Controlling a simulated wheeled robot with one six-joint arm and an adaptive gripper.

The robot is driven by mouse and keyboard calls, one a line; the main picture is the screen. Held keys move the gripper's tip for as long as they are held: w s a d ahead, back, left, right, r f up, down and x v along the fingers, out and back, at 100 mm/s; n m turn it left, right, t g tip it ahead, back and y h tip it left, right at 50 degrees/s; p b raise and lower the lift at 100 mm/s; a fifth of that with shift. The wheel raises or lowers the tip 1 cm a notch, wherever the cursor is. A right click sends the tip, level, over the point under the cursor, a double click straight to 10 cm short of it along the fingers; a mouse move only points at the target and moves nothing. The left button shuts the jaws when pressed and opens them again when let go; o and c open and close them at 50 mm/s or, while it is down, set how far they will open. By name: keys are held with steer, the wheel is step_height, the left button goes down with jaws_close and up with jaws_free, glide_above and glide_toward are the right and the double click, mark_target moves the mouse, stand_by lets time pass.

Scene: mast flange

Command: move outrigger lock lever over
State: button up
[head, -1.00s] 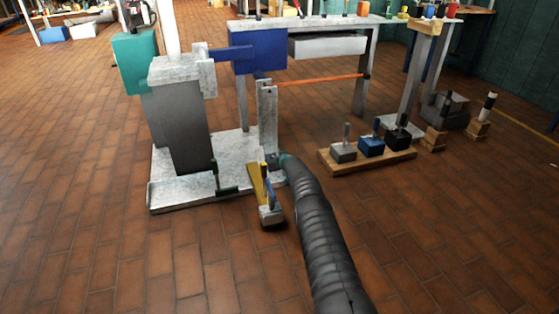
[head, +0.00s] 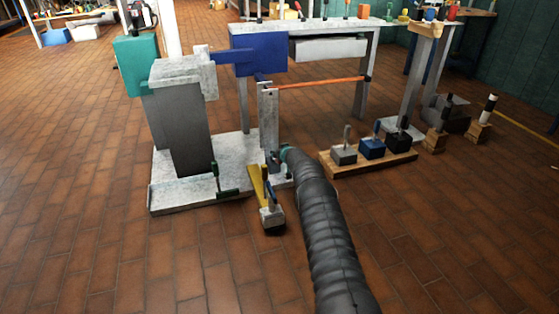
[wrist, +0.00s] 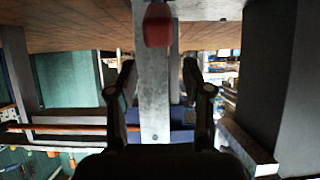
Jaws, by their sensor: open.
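A light grey upright post (head: 268,118) stands at the right edge of a pale base plate (head: 165,198) in the head view. The post (wrist: 154,100) also fills the middle of the wrist view, which looks upside down. A red grip (wrist: 158,25) shows in front of the post; it may be the lock lever's handle, but I cannot tell for sure. My gripper (wrist: 158,72) is open, one finger on each side of the post in the picture. The red grip lies between and beyond the fingers in that view, apart from them. My gripper (head: 274,160) is small and dark in the head view.
An orange bar (head: 320,82) runs right from the post. A green clamp (head: 222,182), a yellow piece (head: 257,184) and a grey block with a blue lever (head: 271,214) are nearby. A wooden board (head: 345,170) with levered blocks lies right. Floor in front is clear.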

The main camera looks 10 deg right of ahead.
steer(key=shift+r, duration=2.15)
